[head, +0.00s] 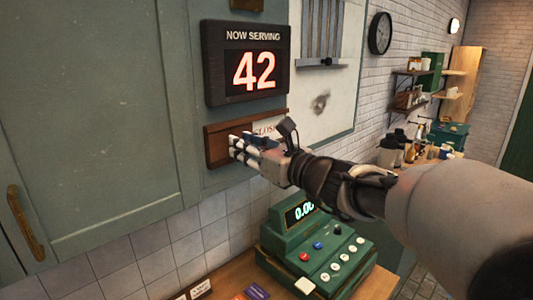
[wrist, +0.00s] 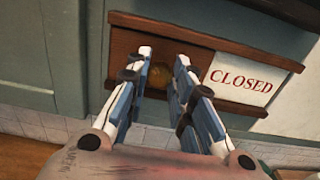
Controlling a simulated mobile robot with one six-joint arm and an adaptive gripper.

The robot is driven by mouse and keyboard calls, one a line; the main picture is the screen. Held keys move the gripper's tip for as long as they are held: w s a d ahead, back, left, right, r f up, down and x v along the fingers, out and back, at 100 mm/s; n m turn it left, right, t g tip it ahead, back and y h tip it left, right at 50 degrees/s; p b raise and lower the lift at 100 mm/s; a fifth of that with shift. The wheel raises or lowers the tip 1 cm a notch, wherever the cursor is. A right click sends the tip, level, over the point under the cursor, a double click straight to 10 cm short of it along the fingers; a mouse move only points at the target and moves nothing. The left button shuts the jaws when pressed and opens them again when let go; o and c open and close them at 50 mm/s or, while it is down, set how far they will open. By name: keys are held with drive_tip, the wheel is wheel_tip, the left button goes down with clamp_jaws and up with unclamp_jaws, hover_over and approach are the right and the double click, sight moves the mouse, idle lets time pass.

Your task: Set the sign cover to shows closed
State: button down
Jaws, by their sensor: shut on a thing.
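The sign is a wooden frame under the number display. Its brown sliding sign cover (wrist: 124,48) lies over the left part, and it also shows in the head view (head: 217,146). The white plate reading CLOSED (wrist: 240,80) is uncovered on the right in the wrist view. In the head view the lettering (head: 265,130) is partly hidden behind my gripper. My gripper (wrist: 164,60) is at the cover, its two fingers on either side of a round brass-coloured knob (wrist: 160,77), shut on it. In the head view my gripper (head: 238,148) reaches in from the right.
A dark display reading NOW SERVING 42 (head: 247,65) hangs just above the sign. A green cash register (head: 317,250) stands on the counter below my arm. A green cabinet door (head: 85,110) is to the left. A whiteboard-like panel (head: 335,95) is to the right.

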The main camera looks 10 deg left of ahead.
drive_tip(key=shift+s+a, duration=0.1)
drive_tip(key=c, duration=1.4)
unclamp_jaws()
drive_tip(key=shift+s+a, duration=0.1)
drive_tip(key=shift+s, duration=0.05)
drive_tip(key=shift+d, duration=0.2)
drive_tip(key=v, duration=1.1)
drive_tip(key=shift+s+d, duration=0.3)
